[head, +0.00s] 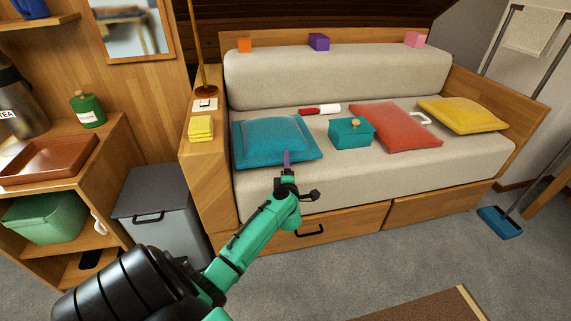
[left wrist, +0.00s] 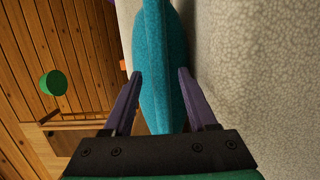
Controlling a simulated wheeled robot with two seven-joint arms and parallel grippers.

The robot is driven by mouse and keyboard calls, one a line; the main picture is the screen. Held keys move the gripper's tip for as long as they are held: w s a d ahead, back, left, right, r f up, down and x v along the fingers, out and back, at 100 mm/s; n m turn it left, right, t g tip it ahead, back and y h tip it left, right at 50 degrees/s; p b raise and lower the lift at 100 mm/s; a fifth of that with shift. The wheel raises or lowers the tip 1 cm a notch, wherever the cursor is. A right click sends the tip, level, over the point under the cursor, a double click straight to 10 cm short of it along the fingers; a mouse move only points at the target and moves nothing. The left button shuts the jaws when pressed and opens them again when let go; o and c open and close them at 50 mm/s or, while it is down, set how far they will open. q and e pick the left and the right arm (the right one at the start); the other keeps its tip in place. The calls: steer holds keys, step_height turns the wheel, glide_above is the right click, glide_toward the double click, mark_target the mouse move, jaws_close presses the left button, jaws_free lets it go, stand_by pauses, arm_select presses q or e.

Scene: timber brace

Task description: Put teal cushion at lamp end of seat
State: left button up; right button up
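The teal cushion (head: 272,138) is at the left, lamp end of the pale seat (head: 380,170). Its front edge is close to the seat's front edge. My left gripper (head: 286,158) is at the middle of that front edge. In the left wrist view, the purple fingers (left wrist: 160,76) lie on both sides of the teal cushion (left wrist: 160,35), with their tips against it; it is seen edge-on, with the seat fabric to its right. I cannot tell whether the cushion's underside fully touches the seat. The lamp shows only as a pole and base (head: 205,89). My right gripper is not in view.
A teal box (head: 351,134) stands right of the cushion, with a red cushion (head: 397,127) and yellow cushion (head: 462,115) beyond. A red-and-white item (head: 320,109) lies behind. Yellow sponge-like blocks (head: 200,129) sit on the left armrest. A grey bin (head: 163,210) stands left of the seat.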

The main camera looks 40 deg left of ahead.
arm_select(q)
steer(key=shift+r, duration=0.1)
steer(key=shift+s+d+r, duration=0.1)
steer(key=shift+s, duration=0.05)
steer(key=p+v, duration=0.3)
steer(key=v, duration=0.8)
steer(key=w+d+f+m+t+h, duration=0.1)
steer(key=d+m+t+h, duration=0.2)
steer(key=d+m+h, duration=0.35)
steer(key=w+d+m+t+h, duration=0.2)
steer(key=d+m+h, duration=0.4)
steer(key=d+m, duration=0.15)
steer(key=s+d+f+m+g+h, duration=0.3)
steer(key=d+f+m+g+h, duration=0.15)
steer(key=d+f+m, duration=0.25)
steer(key=s+d+f+m+g, duration=0.1)
steer(key=s+f+m+g, duration=0.6)
steer(key=s+f, duration=0.45)
steer(key=s+a+f+g+y, duration=0.1)
steer(key=s+a+g+y, duration=0.2)
steer(key=s, duration=0.5)
steer(key=shift+a+f+m+g+y, duration=0.2)
steer(key=shift+a+m+g+y, duration=0.15)
steer(key=shift+a+g, duration=0.5)
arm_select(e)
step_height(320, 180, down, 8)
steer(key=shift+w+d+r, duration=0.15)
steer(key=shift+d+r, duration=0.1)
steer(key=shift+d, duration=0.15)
